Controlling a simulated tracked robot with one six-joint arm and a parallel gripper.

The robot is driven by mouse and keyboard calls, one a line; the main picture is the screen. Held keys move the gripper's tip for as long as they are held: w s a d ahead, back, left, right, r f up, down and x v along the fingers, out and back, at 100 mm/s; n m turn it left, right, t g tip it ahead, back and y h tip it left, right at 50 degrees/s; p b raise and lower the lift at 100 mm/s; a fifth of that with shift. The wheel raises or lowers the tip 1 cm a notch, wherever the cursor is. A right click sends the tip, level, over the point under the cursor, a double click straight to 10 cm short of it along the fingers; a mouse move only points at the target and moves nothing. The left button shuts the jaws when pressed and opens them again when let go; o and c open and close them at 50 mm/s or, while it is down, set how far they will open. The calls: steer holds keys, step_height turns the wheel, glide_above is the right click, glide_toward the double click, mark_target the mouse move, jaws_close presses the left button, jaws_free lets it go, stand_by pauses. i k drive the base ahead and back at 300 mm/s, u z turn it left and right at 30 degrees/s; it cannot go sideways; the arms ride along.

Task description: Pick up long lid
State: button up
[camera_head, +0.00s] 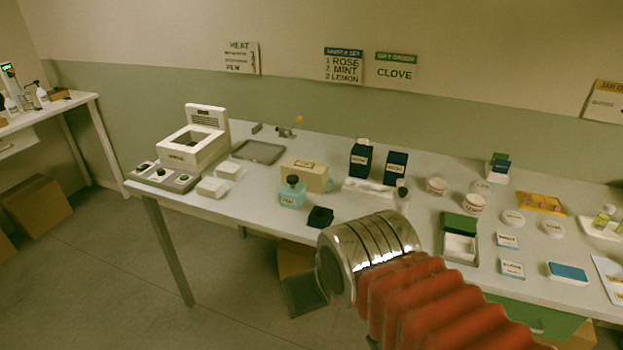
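I cannot tell for certain which thing is the long lid. A green rectangular piece (459,224) lies at the back end of an open box with a white insert (460,246), right of my arm. A flat blue rectangular top (568,271) sits on a white base further right. A small dark navy open piece (320,216) lies near the table's front edge, left of my arm. My silver and red arm crosses the front of the table. The fingers of my gripper do not show.
A clear patch lies left of the teal bottle.

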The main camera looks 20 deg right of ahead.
mark_target(317, 179)
steer(key=z, duration=0.4)
steer(key=i, duration=1)
steer(key=k, duration=0.65)
steer(key=u, duration=0.45)
steer(key=i, duration=1)
steer(key=u, duration=0.3)
